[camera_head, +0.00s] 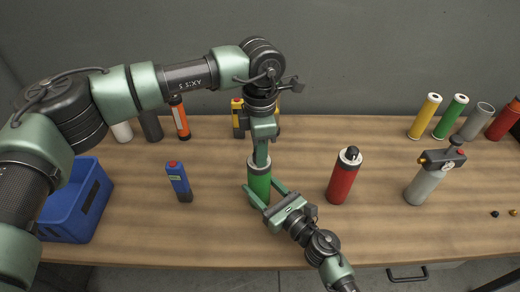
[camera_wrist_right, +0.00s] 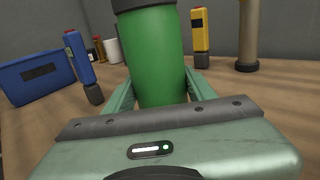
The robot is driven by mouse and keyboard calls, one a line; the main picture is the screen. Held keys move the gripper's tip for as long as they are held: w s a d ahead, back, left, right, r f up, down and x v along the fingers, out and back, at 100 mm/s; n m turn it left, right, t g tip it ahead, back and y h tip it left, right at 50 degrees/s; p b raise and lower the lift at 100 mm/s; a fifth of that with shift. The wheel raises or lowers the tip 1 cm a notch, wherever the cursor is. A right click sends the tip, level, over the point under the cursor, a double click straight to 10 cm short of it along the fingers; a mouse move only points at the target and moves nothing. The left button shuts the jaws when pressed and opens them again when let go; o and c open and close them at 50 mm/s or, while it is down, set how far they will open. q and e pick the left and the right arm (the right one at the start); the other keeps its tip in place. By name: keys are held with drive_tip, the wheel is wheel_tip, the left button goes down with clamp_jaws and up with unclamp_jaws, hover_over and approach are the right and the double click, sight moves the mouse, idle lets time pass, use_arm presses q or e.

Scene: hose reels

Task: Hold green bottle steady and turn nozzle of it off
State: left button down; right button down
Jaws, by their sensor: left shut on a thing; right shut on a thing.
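The green bottle (camera_head: 259,182) stands upright on the wooden table, with a pale band around its top. My right gripper (camera_head: 261,188) is shut on its body from the front. The right wrist view shows the green bottle (camera_wrist_right: 155,60) between my right gripper's two fingers (camera_wrist_right: 160,95). My left gripper (camera_head: 261,157) comes straight down from above and is shut on the top of the bottle. The nozzle is hidden behind the left gripper's fingers in the head view and lies above the right wrist view.
A red bottle (camera_head: 344,178) stands right of the green one, and a grey torch bottle (camera_head: 428,183) farther right. A blue bottle (camera_head: 179,182) and blue crate (camera_head: 72,208) are left. Several cylinders, including a yellow one (camera_head: 424,117), stand at the back. Clear tabletop separates them.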

use_arm(q)
drive_tip(key=m, duration=0.5)
drive_tip(key=shift+m, duration=0.3)
drive_tip(key=shift+s+m, duration=0.1)
drive_tip(key=shift+m, duration=2.1)
drive_tip(key=c, duration=1.1)
unclamp_jaws()
drive_tip(key=shift+r, duration=0.1)
wheel_tip(320, 180, up, 12)
